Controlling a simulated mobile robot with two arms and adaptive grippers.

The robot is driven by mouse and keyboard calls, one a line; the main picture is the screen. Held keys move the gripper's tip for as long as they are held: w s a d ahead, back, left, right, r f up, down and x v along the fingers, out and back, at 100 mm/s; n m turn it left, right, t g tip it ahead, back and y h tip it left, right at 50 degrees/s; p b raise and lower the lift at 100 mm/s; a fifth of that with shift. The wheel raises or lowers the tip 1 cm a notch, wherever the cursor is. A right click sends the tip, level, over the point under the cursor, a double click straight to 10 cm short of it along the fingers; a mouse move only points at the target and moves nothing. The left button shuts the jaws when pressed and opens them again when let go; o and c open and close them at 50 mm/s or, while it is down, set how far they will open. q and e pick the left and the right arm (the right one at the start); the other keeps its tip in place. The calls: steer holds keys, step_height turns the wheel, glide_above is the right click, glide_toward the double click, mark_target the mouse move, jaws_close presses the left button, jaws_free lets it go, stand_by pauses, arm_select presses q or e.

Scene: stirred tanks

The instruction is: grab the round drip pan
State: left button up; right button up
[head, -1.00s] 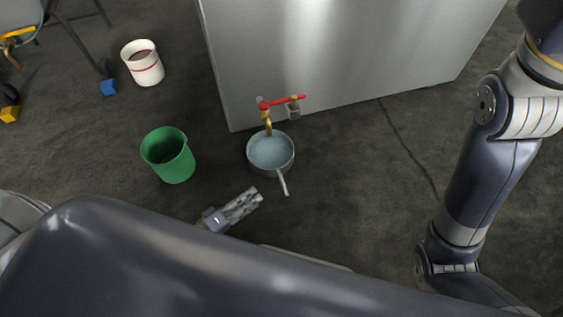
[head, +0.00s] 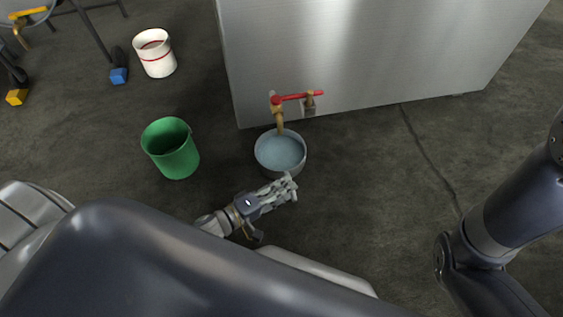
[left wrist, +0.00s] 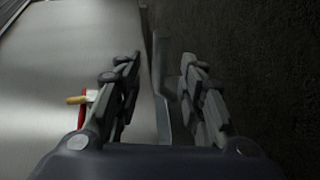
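The round drip pan (head: 280,153) is grey, looks filled with bluish liquid, and stands on the floor under the brass tap (head: 278,116). My left gripper (head: 293,189) is just in front of the pan, where its handle was visible earlier; the fingers now cover the handle in the head view. In the left wrist view the two fingers of the left gripper (left wrist: 163,75) are apart. A narrow grey bar, apparently the pan handle (left wrist: 161,52), shows in the gap between them, with space on both sides. My right gripper is out of view.
The big metal tank (head: 360,60) stands behind the pan, with a red tap lever (head: 298,97) above it. A green bucket (head: 171,150) stands to the left, and a white bucket with a red band (head: 155,54) farther back. The floor right of the pan is clear.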

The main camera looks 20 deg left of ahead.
arm_select(q)
steer(key=shift+b+x, duration=0.7)
steer(key=shift+x, duration=0.8)
jaws_close()
steer(key=shift+r, duration=0.15)
steer(key=shift+r, duration=0.15)
